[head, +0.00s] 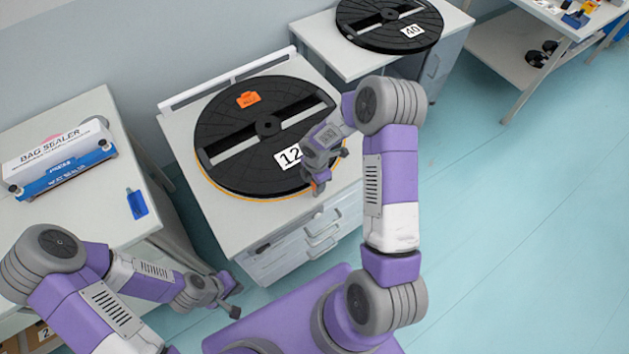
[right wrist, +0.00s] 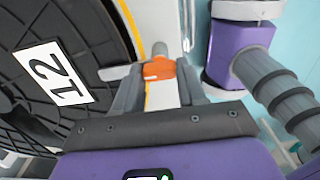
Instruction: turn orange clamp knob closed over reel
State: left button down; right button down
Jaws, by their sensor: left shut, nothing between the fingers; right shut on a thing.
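A large black reel (head: 232,120) labelled 12 lies flat on the white station cabinet (head: 210,200). Its label and ribbed edge also show in the right wrist view (right wrist: 98,60). The orange clamp knob (right wrist: 159,68) sits beside the reel's rim, between the fingers of my right gripper (right wrist: 158,85). In the head view my right gripper (head: 317,185) is at the reel's near right edge and mostly hides the knob. My left gripper (head: 235,299) is shut and empty, low in front of the cabinet, away from the reel.
An orange tag (head: 248,99) lies on the reel. Another black reel (head: 375,38), labelled 40, is on a station behind. A bag sealer box (head: 55,150) and a blue item (head: 137,204) are on the left table. Open floor (head: 500,220) lies to the right.

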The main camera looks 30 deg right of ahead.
jog(key=c, duration=0.6)
grip_release()
jog(key=shift+c, duration=0.2)
jog(key=shift+r, duration=0.1)
notch_tip(320, 180, up, 7)
jog(key=shift+r+p, duration=0.2)
jog(key=shift+p, duration=0.5)
jog(key=shift+f, duration=0.1)
